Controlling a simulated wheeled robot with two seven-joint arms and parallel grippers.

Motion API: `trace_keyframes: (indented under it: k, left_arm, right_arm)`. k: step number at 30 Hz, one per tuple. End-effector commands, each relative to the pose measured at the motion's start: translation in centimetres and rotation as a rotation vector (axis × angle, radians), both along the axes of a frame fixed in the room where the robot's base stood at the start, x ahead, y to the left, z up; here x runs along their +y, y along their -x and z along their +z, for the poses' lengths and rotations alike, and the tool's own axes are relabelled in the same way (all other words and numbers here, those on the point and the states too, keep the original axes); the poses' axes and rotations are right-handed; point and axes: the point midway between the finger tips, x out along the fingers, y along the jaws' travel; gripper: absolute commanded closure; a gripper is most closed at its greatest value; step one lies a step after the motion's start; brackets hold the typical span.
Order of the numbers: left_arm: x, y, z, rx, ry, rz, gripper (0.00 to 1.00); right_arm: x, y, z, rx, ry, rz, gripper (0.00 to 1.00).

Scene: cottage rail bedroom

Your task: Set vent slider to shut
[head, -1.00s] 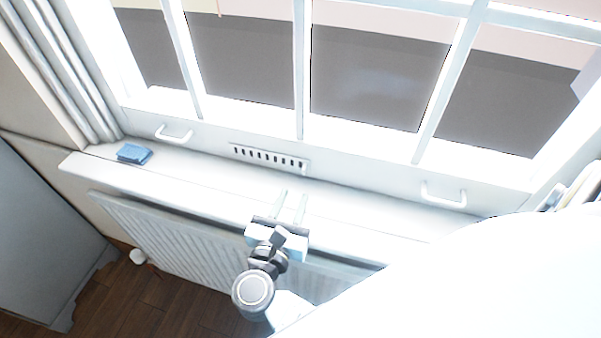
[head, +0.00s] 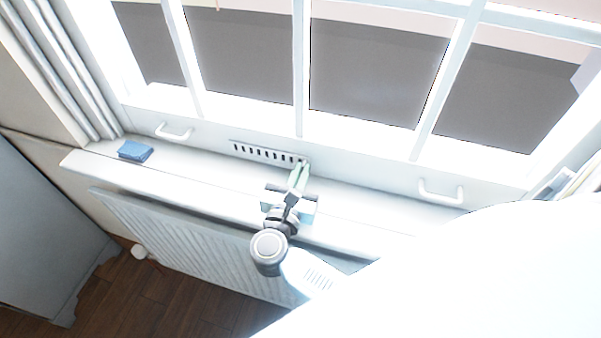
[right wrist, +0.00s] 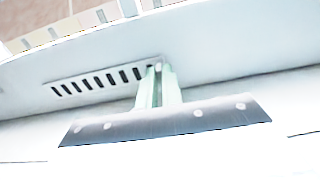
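The vent (head: 262,152) is a pale strip with a row of dark slots, set low in the window frame just above the sill. Its slots show dark, so it looks open. In the right wrist view the vent (right wrist: 95,82) runs left from my fingertips. My right gripper (head: 301,166) is at the vent's right end, its fingers close together. In the right wrist view the gripper (right wrist: 159,70) has a small pale knob, the vent slider (right wrist: 158,66), between its fingertips; it appears shut on it. The fingertips hide part of the knob. My left gripper is not in view.
A blue folded item (head: 135,151) lies on the left of the white sill (head: 200,172). Two white handles (head: 174,132) (head: 441,191) stick out from the window frame. A radiator (head: 180,240) hangs below the sill. The sill between the blue item and my gripper is clear.

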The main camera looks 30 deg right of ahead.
Motion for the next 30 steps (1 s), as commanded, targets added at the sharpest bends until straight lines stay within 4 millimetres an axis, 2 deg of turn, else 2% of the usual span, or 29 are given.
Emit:
trace_keyframes:
  k: [11, 21, 29, 30]
  left_arm:
    - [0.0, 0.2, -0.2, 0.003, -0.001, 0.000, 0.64]
    - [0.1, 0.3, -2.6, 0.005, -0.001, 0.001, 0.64]
    - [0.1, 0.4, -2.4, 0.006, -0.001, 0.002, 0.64]
    - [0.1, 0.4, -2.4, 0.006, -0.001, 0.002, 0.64]
  right_arm:
    - [0.1, -0.1, -0.1, 0.000, -0.001, 0.000, 1.00]
    - [1.9, -2.2, -0.3, -0.001, -0.002, 0.000, 1.00]
    - [2.1, -2.3, 0.0, 0.001, -0.001, 0.004, 1.00]
    - [2.1, -2.3, 0.0, 0.001, -0.001, 0.005, 0.91]
